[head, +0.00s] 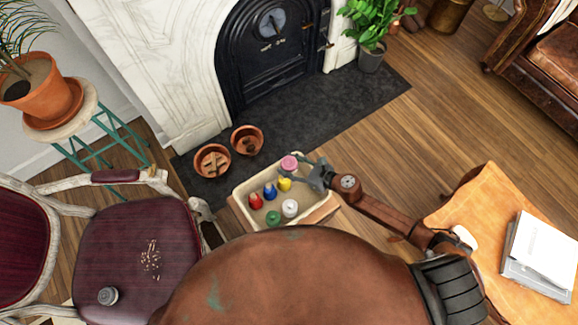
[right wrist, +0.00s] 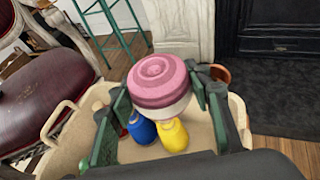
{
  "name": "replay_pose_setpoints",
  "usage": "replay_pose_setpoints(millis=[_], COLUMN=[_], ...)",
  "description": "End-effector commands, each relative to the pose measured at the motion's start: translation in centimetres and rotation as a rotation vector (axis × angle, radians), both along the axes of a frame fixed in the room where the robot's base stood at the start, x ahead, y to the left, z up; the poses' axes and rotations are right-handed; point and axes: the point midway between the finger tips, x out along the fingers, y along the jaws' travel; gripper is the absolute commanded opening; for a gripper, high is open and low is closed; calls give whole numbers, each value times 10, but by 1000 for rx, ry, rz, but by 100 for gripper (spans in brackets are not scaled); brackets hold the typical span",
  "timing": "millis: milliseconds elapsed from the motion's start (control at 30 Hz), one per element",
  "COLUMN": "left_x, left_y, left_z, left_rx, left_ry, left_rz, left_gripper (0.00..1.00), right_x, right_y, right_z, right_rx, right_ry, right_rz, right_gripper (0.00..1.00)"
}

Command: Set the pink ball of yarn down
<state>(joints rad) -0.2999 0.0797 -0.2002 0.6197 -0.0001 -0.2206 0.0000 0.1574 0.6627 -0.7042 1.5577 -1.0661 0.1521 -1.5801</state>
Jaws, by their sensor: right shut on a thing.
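The pink ball of yarn (head: 289,163) is round with ringed pink windings and a pale lower part. It also shows in the right wrist view (right wrist: 160,80). My right gripper (head: 316,172) is shut on it and holds it over the far edge of a cream tray. In the right wrist view the two dark green fingers of the right gripper (right wrist: 165,100) stand on either side of it. My left gripper is not in view.
The cream tray (head: 243,196) holds several bottle-like items: red (head: 256,201), blue (head: 270,191), yellow (head: 284,184), green (head: 273,217) and white (head: 290,207). Two terracotta pots (head: 212,161) stand beyond it. A maroon chair (head: 125,255) is left, a wooden table (head: 475,210) right.

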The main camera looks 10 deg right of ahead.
Motion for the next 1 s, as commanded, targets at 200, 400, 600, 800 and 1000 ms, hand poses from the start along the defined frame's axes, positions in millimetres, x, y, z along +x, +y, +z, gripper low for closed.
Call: replay_pose_setpoints(millis=[200,400,600,800,1000], left_x=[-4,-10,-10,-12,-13], left_y=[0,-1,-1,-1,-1], left_z=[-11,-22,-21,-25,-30], left_rx=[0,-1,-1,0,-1], left_ry=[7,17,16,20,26], left_rz=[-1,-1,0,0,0], left_gripper=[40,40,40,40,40], right_x=[12,10,10,10,10], right_y=[-6,-5,-6,-6,-6], right_z=[-19,-44,-42,-47,-53], right_rx=[2,3,1,1,1], right_ry=[2,3,-1,1,1], right_rz=[-3,-3,-2,-3,-3], right_gripper=[21,21,21,21,21])
